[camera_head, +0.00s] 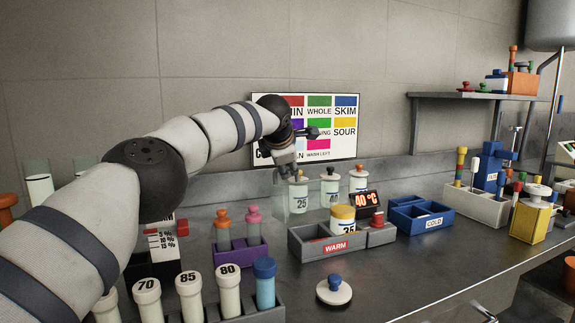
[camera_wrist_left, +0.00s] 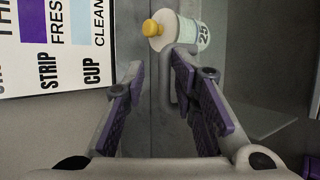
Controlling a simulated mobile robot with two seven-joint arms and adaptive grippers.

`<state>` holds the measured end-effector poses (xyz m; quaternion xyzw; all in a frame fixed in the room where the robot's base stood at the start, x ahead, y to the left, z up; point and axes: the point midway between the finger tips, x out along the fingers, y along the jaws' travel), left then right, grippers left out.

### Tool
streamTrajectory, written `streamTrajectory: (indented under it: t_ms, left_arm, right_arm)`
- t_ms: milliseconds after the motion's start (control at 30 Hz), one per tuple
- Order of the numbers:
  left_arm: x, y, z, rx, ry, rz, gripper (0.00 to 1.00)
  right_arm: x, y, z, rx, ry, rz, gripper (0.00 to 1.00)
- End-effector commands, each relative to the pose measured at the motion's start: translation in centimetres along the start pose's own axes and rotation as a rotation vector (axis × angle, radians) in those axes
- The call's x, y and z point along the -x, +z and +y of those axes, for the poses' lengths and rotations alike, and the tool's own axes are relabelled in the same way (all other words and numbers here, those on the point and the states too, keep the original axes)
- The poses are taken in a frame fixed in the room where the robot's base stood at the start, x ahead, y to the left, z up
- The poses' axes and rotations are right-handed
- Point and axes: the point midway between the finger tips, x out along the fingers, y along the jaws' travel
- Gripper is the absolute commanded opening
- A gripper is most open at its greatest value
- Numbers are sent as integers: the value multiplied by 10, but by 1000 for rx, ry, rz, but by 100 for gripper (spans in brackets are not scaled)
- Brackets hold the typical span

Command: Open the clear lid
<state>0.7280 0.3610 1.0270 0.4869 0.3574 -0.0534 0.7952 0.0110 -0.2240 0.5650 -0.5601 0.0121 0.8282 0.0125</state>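The clear lid is hard to make out. A faint see-through pane with a thin pale edge shows in the left wrist view (camera_wrist_left: 262,122), right of my fingers, and I cannot tell how far it is tilted. My left gripper (camera_head: 291,172) is at the back of the bench, just above the bottle marked 25 (camera_head: 299,201). In the left wrist view my left gripper (camera_wrist_left: 157,72) has its purple-padded fingers apart. A grey bar-like part (camera_wrist_left: 167,88) lies near the fingertips; I cannot tell whether they touch it. My right gripper is not in view.
A grey WARM tray (camera_head: 310,253) holding a yellow-capped jar, a blue COLD tray (camera_head: 423,226) and a purple rack (camera_head: 240,256) stand in front. White-capped tubes (camera_head: 228,290) stand nearer. A colourful wall chart (camera_head: 345,115) hangs behind my gripper.

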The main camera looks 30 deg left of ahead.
Motion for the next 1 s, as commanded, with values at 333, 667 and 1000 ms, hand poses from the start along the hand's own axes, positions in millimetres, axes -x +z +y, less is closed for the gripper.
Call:
streamTrajectory:
  t_ms: [333, 667, 1000]
  left_arm:
    - [-6, -7, -5, -3, -9, 16, 30]
    - [40, -3, -3, -6, -8, 8, 30]
    - [111, 0, -5, -5, -9, 7, 30]
  right_arm:
    - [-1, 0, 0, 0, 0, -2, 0]
    - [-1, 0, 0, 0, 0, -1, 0]
    - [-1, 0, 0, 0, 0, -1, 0]
